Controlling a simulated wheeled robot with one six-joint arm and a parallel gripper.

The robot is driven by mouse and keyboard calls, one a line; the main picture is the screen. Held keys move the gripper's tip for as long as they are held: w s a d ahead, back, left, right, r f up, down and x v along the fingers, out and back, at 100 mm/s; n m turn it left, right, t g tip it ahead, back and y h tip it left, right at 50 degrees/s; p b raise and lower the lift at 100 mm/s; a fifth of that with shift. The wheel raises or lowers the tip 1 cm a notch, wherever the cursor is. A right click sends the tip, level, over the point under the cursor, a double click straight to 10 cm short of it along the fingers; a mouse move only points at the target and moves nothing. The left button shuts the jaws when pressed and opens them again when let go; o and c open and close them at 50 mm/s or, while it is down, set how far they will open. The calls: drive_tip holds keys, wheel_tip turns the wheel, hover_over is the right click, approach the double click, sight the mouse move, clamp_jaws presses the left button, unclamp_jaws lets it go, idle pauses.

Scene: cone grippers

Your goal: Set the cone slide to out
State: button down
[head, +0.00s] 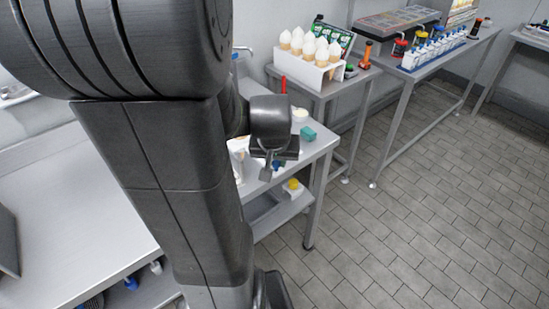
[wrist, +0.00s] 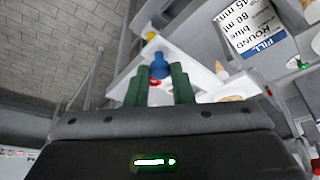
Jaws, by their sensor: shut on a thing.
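My gripper (head: 273,166) hangs over the small metal table at the centre of the head view, partly hidden by my own arm. In the wrist view its two green fingers (wrist: 157,78) stand either side of a blue knob (wrist: 159,64), with a red part and a white part just below it. The fingers are shut on this piece. I cannot tell for sure whether it is the cone slide, or where the slide stands along its travel. No in or out marking is readable.
Tiled floor (head: 430,190) is clear at right.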

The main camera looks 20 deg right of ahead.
drive_tip(key=c, duration=1.6)
unclamp_jaws()
drive_tip(key=shift+s, duration=0.15)
drive_tip(key=o, duration=0.3)
drive_tip(key=shift+s+d, duration=0.1)
drive_tip(key=shift+s, duration=0.05)
drive_tip(key=shift+r, duration=0.1)
drive_tip(key=shift+r, duration=0.25)
drive_tip(key=v, duration=1.3)
drive_tip(key=shift+r, duration=0.1)
drive_tip(key=x, duration=1.4)
drive_tip(key=shift+s, duration=0.1)
